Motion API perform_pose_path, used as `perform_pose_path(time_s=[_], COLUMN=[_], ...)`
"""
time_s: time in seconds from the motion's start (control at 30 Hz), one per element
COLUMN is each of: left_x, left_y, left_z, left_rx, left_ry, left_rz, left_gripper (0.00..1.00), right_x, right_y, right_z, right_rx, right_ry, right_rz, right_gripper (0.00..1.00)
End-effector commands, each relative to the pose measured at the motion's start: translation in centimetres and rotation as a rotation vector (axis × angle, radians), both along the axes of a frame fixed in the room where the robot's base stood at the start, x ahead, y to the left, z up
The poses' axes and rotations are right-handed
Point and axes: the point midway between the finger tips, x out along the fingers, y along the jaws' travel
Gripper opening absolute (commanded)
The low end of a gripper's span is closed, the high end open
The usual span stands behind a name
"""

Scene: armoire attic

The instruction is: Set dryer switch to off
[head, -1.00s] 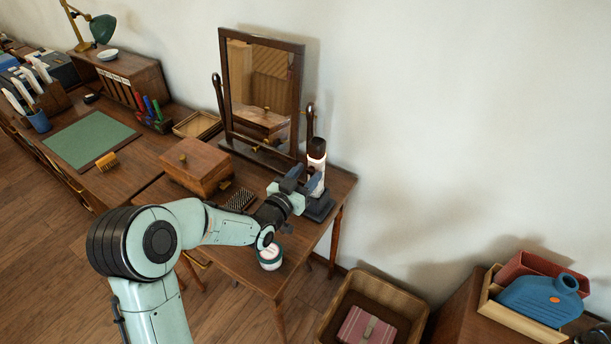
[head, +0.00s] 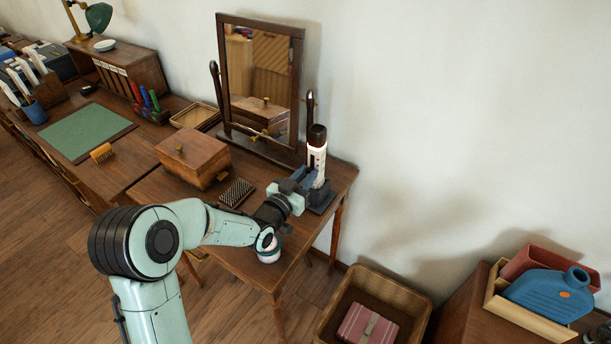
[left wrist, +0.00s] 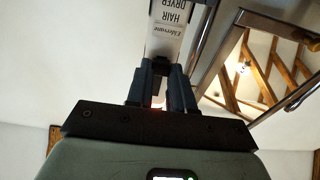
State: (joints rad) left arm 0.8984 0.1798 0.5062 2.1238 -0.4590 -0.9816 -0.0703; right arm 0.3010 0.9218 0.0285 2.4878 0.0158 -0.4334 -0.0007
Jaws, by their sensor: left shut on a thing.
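The hair dryer (head: 317,158), white with a dark brown top, stands upright on a dark base (head: 320,201) at the right end of the dressing table. My left gripper (head: 300,180) is at its lower body, shut on it. In the left wrist view the dryer (left wrist: 166,40) shows its "HAIR DRYER" label upside down, above the blue-grey fingers of my gripper (left wrist: 162,80). A small reddish glow shows low between the fingers. The dryer's switch and its setting cannot be made out. My right gripper is not in view.
A framed mirror (head: 263,85) stands behind and left of the dryer. A wooden box (head: 192,158), a bristled brush (head: 237,192) and a small white jar (head: 269,252) are near my arm. A basket (head: 415,300) stands below on the right.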

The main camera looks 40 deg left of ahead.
Motion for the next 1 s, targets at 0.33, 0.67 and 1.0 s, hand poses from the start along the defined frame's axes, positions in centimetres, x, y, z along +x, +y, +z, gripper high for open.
perform_pose_path(time_s=[0.33,0.67,1.0], left_x=[-0.1,-0.1,-0.1], left_y=[0.0,0.0,0.0], left_z=[-0.4,2.4,10.9], left_rx=[-0.004,0.002,0.002], left_ry=[0.011,0.004,0.003], left_rz=[0.001,0.001,0.0], left_gripper=[0.49,0.49,0.49], right_x=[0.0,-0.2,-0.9], right_y=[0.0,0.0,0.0], right_z=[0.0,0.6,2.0], right_rx=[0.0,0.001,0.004], right_ry=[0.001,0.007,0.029], right_rz=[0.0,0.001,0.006], right_gripper=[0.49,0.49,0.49])
